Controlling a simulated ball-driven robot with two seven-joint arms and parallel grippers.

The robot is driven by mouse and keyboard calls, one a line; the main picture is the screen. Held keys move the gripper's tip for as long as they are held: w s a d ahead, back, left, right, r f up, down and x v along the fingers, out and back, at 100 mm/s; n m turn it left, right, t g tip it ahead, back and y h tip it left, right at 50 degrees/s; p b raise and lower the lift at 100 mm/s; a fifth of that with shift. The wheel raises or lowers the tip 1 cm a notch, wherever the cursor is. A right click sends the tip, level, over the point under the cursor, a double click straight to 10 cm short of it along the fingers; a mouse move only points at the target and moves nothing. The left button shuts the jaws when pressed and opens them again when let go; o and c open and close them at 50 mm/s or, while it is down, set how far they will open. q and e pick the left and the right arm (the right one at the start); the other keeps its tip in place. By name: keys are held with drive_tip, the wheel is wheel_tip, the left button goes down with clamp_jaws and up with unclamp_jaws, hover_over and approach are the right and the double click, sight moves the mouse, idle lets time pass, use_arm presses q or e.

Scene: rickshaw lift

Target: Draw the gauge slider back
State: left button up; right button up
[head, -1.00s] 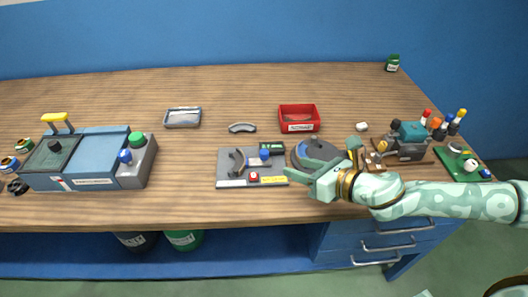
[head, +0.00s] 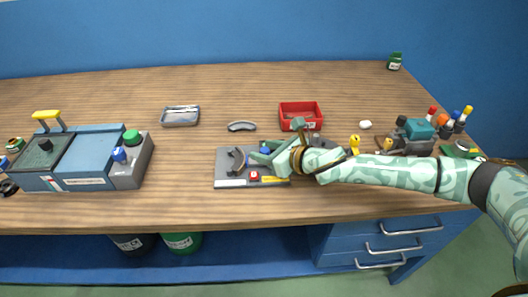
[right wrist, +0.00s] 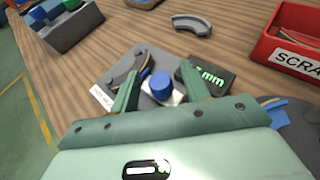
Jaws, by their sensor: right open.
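My right gripper (head: 258,156) is over the gauge from the right. In the right wrist view, its open fingers (right wrist: 160,92) stand on either side of the blue knob; I cannot tell whether they touch it. The gripper hides part of the gauge in the head view. My left gripper is not in view.
A red scrap bin (head: 301,106) stands behind the gauge, with a loose grey curved part (head: 241,126) and a metal tray (head: 181,107) to its left. A blue machine (head: 93,180) stands left. A teal machine (head: 416,129) and several bottles stand right.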

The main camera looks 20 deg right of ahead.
drive_tip(key=shift+w+a+f, duration=0.1)
drive_tip(key=shift+w+a, duration=0.05)
drive_tip(key=shift+w, duration=0.1)
clamp_jaws()
drive_tip(key=d, duration=0.2)
drive_tip(key=s+d+p, duration=0.1)
drive_tip(key=shift+d, duration=0.45)
unclamp_jaws()
drive_tip(key=shift+s+d, duration=0.1)
